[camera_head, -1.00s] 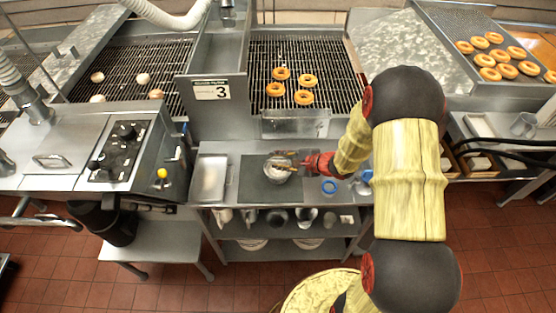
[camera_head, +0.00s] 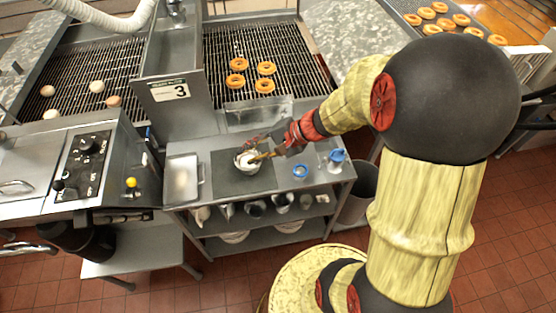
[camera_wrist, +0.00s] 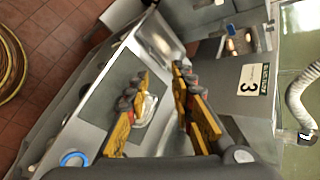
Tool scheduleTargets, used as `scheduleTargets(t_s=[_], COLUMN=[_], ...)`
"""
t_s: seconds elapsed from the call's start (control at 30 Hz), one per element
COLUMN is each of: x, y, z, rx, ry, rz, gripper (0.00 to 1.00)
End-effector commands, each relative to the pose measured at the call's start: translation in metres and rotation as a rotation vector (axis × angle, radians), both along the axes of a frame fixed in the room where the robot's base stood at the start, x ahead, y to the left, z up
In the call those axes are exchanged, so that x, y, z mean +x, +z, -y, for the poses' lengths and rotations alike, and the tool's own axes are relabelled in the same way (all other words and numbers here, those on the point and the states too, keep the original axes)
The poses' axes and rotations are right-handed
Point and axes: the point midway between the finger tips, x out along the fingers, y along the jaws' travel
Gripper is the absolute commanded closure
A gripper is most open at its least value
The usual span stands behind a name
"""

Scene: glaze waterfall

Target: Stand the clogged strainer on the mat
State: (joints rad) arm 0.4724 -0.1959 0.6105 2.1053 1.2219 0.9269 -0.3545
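A small round metal vessel with whitish contents (camera_head: 246,162), apparently the strainer, is on the dark grey mat (camera_head: 226,182) on the steel table. It also shows in the wrist view (camera_wrist: 149,107), partly hidden behind one finger; whether it stands upright or tilts is unclear. My gripper (camera_head: 256,156) is at its right rim, coming in from the right. In the wrist view my gripper (camera_wrist: 163,72) has its fingers apart with nothing clearly held between them. The mat also shows in the wrist view (camera_wrist: 108,92).
A metal tray (camera_head: 183,180) lies left of the mat. A blue-rimmed ring or cup (camera_head: 300,171) and another blue-topped item (camera_head: 336,157) stand to the right. Several containers sit on the shelf below.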

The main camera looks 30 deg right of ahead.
Motion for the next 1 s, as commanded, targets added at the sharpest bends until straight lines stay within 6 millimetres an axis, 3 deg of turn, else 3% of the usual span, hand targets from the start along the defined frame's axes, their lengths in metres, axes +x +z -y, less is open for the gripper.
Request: scheduleTargets(t_s=[0.03, 0.17, 0.27, 0.4, 0.63, 1.0], x=[-0.018, -0.072, -0.110, -0.149, -0.174, -0.176], y=[0.026, 0.068, 0.094, 0.127, 0.161, 0.163], z=[-0.021, -0.046, -0.047, -0.031, -0.004, 0.001], rx=[-0.088, -0.334, -0.543, -0.822, -1.087, -1.119], ry=[0.119, 0.377, 0.534, 0.670, 0.739, 0.742], rz=[0.030, 0.081, 0.133, 0.218, 0.308, 0.315], gripper=[0.76, 0.76, 0.76, 0.76, 0.76, 0.76])
